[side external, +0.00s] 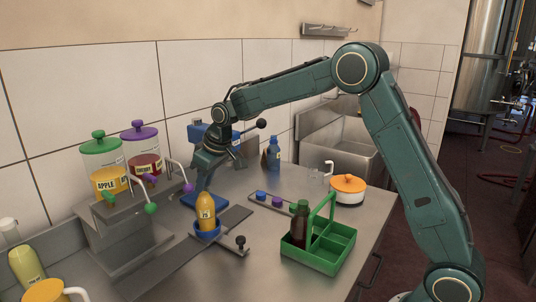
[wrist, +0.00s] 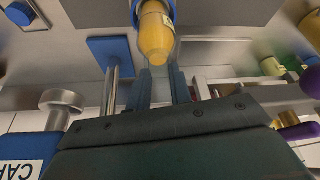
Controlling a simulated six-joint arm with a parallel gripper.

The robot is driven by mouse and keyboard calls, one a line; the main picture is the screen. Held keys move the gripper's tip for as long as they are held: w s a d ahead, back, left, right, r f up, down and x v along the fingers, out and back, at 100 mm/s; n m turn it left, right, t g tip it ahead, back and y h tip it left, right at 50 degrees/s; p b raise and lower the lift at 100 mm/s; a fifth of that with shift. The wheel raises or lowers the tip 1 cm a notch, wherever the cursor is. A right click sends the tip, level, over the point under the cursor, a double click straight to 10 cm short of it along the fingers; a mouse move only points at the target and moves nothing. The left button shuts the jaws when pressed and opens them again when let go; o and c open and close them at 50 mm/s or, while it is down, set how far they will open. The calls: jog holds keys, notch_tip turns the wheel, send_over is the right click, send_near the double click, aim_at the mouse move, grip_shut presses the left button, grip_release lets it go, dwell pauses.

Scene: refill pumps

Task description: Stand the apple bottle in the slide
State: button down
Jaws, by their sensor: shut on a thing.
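The yellow-orange bottle (side external: 207,213), which I take as the apple bottle, stands upright in the blue cup of the slide (side external: 207,234). Its printed label faces the side camera. My gripper (side external: 205,180) is just above it, pointing down, its fingers at the bottle's narrow top. In the wrist view the bottle (wrist: 156,36) sits in the blue ring (wrist: 168,10), with its tip at the fingertips (wrist: 160,76). The gripper is shut on the bottle's top. The exact contact and the bottle's base are hidden.
Left stands a dispenser with a yellow APPLE tank (side external: 108,182) and a red tank (side external: 146,164), levers towards the bottle. A blue capping press (side external: 207,134) is behind my gripper. A green caddy (side external: 319,255) with a dark bottle (side external: 299,224) stands right.

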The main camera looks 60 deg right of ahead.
jog(key=shift+f, duration=0.1)
jog(key=c, duration=1.2)
grip_release()
jog(key=shift+r, duration=4.5)
